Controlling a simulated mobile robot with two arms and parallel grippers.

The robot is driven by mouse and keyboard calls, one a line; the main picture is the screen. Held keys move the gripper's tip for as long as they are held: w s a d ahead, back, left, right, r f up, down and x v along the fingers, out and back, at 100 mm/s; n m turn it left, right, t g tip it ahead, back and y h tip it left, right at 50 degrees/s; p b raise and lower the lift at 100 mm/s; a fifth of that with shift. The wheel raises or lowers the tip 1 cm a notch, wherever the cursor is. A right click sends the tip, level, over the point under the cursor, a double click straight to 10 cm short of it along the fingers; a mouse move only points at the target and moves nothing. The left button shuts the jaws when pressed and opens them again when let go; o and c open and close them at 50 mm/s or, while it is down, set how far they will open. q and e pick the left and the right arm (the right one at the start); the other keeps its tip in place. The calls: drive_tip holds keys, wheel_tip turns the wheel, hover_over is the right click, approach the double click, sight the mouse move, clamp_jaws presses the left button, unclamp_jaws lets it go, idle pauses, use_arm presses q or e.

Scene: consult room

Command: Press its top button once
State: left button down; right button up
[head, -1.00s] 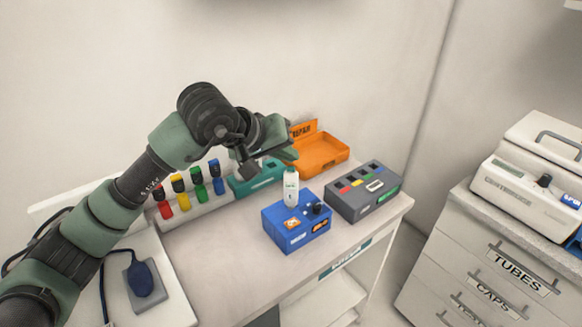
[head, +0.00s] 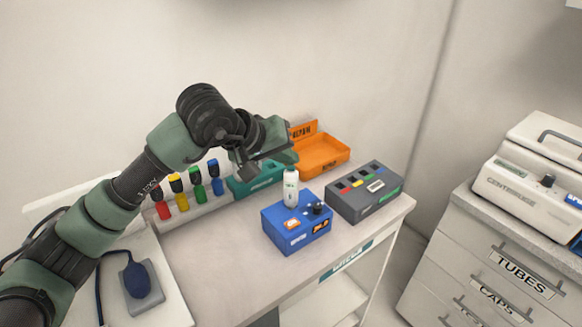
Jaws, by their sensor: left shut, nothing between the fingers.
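A small white upright device (head: 290,189) stands at the back of a blue box (head: 285,238) on the white counter. The box has a black knob (head: 317,208), an orange label and a small dark display with orange marks. My left gripper (head: 287,157) is shut and empty. It is just above the white device's top in the picture, and its tip hides what is right behind it. I cannot tell whether it touches the device. A button on the device's top is too small to make out. My right gripper is not in view.
A grey box with coloured squares (head: 364,206) stands right of the blue box. An orange tray (head: 323,165) and a teal box (head: 240,185) are behind. The counter front (head: 215,265) is clear. A centrifuge (head: 500,185) stands on drawers at right.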

use_arm(q)
drive_tip(key=shift+f+b, duration=0.35)
drive_tip(key=shift+b, duration=0.1)
idle(0.3)
drive_tip(key=shift+r, duration=0.85)
drive_tip(key=shift+r, duration=0.1)
wheel_tip(320, 180, up, 5)
drive_tip(key=shift+f+p, duration=0.1)
drive_tip(key=shift+p, duration=1.05)
